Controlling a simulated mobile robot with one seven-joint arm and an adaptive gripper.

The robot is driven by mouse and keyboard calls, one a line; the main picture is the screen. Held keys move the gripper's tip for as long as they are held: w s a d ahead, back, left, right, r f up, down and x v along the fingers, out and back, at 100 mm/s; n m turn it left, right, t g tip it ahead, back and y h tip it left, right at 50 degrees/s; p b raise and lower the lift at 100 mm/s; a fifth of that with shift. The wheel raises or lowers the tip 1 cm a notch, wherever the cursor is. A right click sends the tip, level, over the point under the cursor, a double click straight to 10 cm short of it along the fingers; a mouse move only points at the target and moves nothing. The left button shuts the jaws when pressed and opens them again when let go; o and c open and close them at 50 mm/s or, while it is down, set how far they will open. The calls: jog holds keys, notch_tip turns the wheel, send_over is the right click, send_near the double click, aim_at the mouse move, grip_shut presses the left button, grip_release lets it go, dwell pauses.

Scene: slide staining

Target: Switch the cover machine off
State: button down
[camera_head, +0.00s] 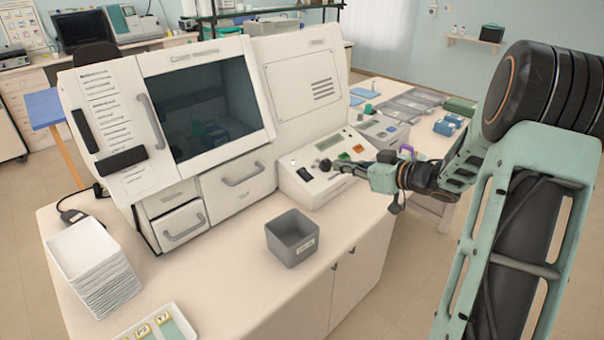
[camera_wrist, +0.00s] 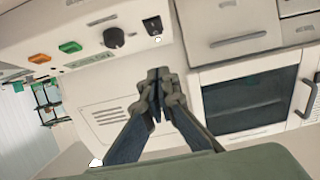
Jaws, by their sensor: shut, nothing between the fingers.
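The cover machine (camera_head: 297,70) is a large white unit with a dark window, standing on the bench. Its sloped control panel (camera_head: 318,188) carries a small screen, a green button (camera_wrist: 70,47), an orange button (camera_wrist: 39,58), a black knob (camera_wrist: 114,38) and a black rocker switch (camera_head: 304,174). The switch also shows in the wrist view (camera_wrist: 153,25), just beyond my fingertips. My gripper (camera_head: 342,167) is at the front of the panel, by the knob and switch. Its fingers are closed together and empty in the wrist view (camera_wrist: 158,74). Whether they touch the panel cannot be told.
A grey open bin (camera_head: 291,250) stands on the bench in front of the panel. A stack of white trays (camera_head: 88,250) and a slide tray (camera_head: 185,325) are at the left front. A side table with blue and grey items lies behind my arm.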

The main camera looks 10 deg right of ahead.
jog(key=shift+w+a, duration=0.1)
jog(key=shift+w, duration=0.05)
jog(key=p, duration=0.1)
send_near(301, 168)
jog(key=w+a+r, duration=0.2)
jog(key=shift+w, duration=0.35)
jog(key=shift+w+a+f, duration=0.2)
jog(key=shift+w+f, duration=0.1)
jog(key=shift+f, duration=0.2)
jog(key=shift+w+a+f, duration=0.2)
jog(key=shift+w+f, duration=0.1)
jog(key=shift+f, duration=0.25)
jog(key=shift+w+a+f+p, duration=0.1)
jog(key=shift+w+f+p, duration=0.05)
jog(key=shift+f, duration=0.25)
jog(key=shift+w+a+f+p, duration=0.15)
jog(key=shift+w+f, duration=0.05)
jog(key=shift+f, duration=0.25)
jog(key=shift+f, duration=0.1)
